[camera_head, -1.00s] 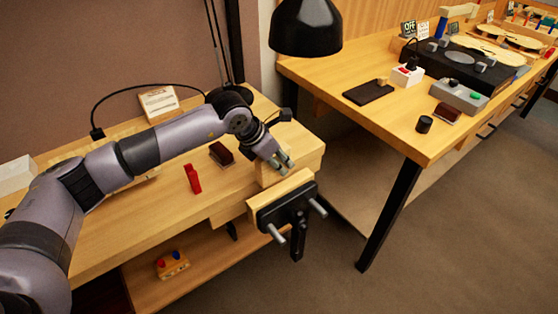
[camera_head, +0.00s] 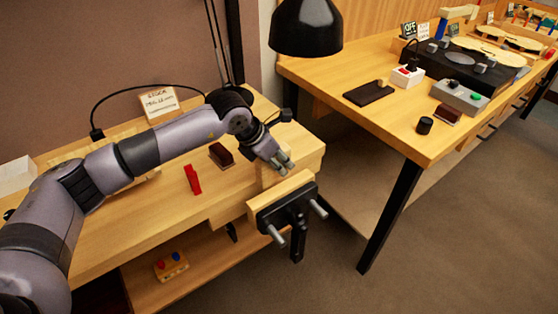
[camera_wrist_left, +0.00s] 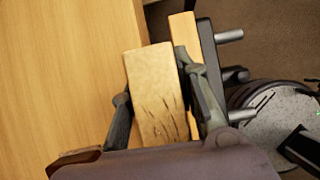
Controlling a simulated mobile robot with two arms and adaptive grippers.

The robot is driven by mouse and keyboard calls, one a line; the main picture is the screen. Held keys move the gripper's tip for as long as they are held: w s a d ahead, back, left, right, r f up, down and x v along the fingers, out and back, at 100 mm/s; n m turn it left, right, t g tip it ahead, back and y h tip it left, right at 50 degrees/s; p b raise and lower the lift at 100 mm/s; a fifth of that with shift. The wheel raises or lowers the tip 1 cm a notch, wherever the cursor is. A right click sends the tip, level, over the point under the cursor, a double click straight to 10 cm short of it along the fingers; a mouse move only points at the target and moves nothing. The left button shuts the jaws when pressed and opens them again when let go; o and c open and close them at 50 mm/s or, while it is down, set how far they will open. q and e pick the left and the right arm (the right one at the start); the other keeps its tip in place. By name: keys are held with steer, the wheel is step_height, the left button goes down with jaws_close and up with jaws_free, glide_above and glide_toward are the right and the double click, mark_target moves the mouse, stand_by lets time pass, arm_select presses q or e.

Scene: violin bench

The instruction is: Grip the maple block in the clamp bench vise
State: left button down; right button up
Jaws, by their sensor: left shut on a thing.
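The clamp bench vise (camera_head: 287,208) is on the front edge of the left bench, with a wooden jaw face, a dark plate, two metal rods and a handle. My left gripper (camera_head: 281,163) is at the vise, just behind its front jaw. In the left wrist view, my left gripper (camera_wrist_left: 164,108) is shut on the maple block (camera_wrist_left: 154,85), a pale block with dark streaks. The block lies alongside the vise's wooden jaw (camera_wrist_left: 185,36). I cannot tell whether the jaw touches it. My right gripper is not in view.
A lettered card (camera_head: 159,101) is at the back. A black lamp (camera_head: 306,28) hangs overhead. A second bench (camera_head: 400,125) with tools stands to the right, across a floor gap.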

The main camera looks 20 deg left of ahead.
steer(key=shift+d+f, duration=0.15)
arm_select(q)
steer(key=shift+b, duration=0.45)
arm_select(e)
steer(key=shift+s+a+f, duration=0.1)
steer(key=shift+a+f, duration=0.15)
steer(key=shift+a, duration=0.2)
arm_select(q)
steer(key=shift+f, duration=0.1)
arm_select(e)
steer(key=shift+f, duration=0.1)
arm_select(q)
steer(key=shift+f+b, duration=0.35)
steer(key=shift+b, duration=0.05)
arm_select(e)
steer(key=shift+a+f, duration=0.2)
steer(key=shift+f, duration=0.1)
arm_select(q)
steer(key=shift+f, duration=0.25)
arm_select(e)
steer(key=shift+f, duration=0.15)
arm_select(q)
steer(key=shift+f+b, duration=0.5)
steer(key=shift+b, duration=0.1)
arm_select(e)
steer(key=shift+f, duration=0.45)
